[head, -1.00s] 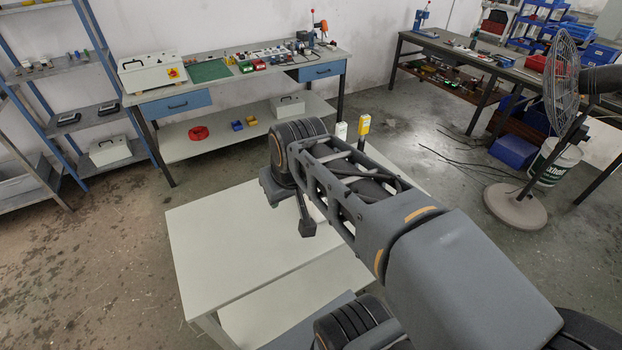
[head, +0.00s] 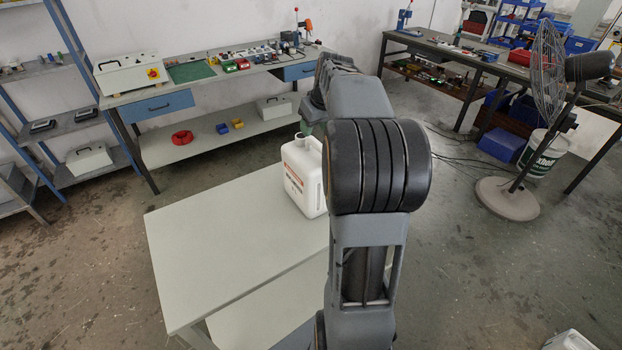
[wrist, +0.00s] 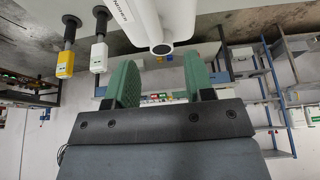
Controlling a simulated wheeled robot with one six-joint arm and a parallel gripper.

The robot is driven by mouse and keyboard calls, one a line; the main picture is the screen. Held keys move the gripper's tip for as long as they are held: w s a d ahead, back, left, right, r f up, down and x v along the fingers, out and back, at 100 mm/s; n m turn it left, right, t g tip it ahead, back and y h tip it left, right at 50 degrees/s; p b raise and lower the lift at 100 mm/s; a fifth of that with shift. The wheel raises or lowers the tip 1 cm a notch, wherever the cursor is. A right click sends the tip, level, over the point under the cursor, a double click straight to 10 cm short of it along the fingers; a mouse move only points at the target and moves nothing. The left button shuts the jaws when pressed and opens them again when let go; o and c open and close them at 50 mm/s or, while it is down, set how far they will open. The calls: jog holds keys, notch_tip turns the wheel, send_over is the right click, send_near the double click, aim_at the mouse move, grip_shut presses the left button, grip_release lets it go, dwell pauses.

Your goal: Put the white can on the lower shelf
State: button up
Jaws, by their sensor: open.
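The white can (head: 305,178), a jerrycan with an orange and black label, stands upright on the pale table (head: 215,235). Its right side is hidden by my arm in the head view. The table's lower shelf (head: 262,305) shows below the top's front edge and looks bare where visible. In the wrist view my gripper (wrist: 160,80) is open, with two green fingers apart and nothing between them. The can's neck and part of its body (wrist: 130,18) appear just beyond the fingertips, near the top edge. In the head view my arm hides most of the gripper.
A yellow item (wrist: 65,64) and a white item (wrist: 98,57) with black stems show beside the can in the wrist view. A workbench (head: 225,75) stands at the back, a blue rack (head: 70,120) at left, a fan (head: 545,80) at right. The table's left part is clear.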

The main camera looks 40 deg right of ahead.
aim_at(312, 139)
jog(key=shift+d+p+x, duration=0.15)
jog(key=shift+p+x, duration=0.1)
jog(key=shift+x, duration=1.6)
jog(key=shift+d+p+x, duration=0.15)
jog(key=shift+p+x, duration=0.05)
jog(key=shift+x, duration=1.65)
jog(key=shift+c, duration=0.5)
jog(key=shift+r, duration=0.1)
grip_shut()
